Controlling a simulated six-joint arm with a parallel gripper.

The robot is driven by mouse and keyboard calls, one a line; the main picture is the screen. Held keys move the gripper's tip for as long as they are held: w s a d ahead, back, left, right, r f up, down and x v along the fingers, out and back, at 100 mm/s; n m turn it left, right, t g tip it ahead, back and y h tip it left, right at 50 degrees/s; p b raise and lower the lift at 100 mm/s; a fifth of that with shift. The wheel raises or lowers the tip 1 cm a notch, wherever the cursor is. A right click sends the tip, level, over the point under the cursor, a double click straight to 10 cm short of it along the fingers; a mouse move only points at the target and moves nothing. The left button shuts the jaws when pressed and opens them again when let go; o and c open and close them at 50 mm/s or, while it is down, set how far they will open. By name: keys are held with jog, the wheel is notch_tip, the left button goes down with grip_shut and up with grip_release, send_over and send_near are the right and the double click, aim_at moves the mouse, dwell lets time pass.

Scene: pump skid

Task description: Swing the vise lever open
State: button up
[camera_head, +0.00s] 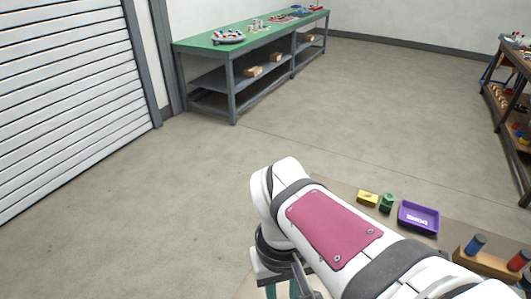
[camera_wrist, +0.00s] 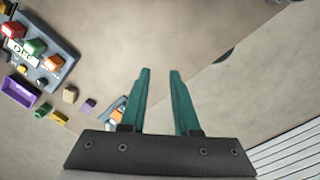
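My gripper (camera_wrist: 160,72) shows in the wrist view with two teal fingers apart and nothing between them. It points over a bare brown work surface (camera_wrist: 110,25) near the surface's edge. A small orange, white and blue-grey object (camera_wrist: 116,112) sits just left of the left finger and is partly hidden by it; I cannot tell if it is the vise. No vise lever can be made out clearly in either view. In the head view my arm covers part of the work surface, and only a bit of the teal fingers shows at the bottom edge.
A purple tray marked DONE (camera_head: 418,216), a yellow block (camera_head: 367,199) and a green piece (camera_head: 386,203) lie right of my arm. A wooden rack (camera_head: 487,263) holds blue and red cylinders. A grey panel with coloured blocks (camera_wrist: 50,68) stands upper left in the wrist view.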

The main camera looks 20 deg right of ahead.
jog(key=w+d+n+h, duration=0.1)
jog(key=w+n, duration=0.1)
jog(key=w, duration=0.2)
jog(key=w+d+n+h, duration=0.1)
jog(key=w+n, duration=0.1)
jog(key=w, duration=0.2)
jog(key=w+d+f+n+h, duration=0.1)
jog(key=w+d+n, duration=0.1)
jog(key=w, duration=0.3)
jog(key=shift+n, duration=0.5)
grip_shut()
jog(key=w+d+f+n+t+h, duration=0.1)
jog(key=w+f+n, duration=0.2)
jog(key=w+n, duration=0.2)
jog(key=w+d+f+n+h, duration=0.1)
jog(key=w+f+n, duration=0.3)
jog(key=w, duration=0.5)
jog(key=w+d+f+n+t+h, duration=0.1)
jog(key=w+f+n+h, duration=0.2)
jog(key=w, duration=0.5)
jog(key=f+n, duration=0.1)
jog(key=n, duration=0.1)
jog(key=shift+d+n+t, duration=0.2)
jog(key=shift+n+t, duration=0.1)
jog(key=shift+f, duration=0.1)
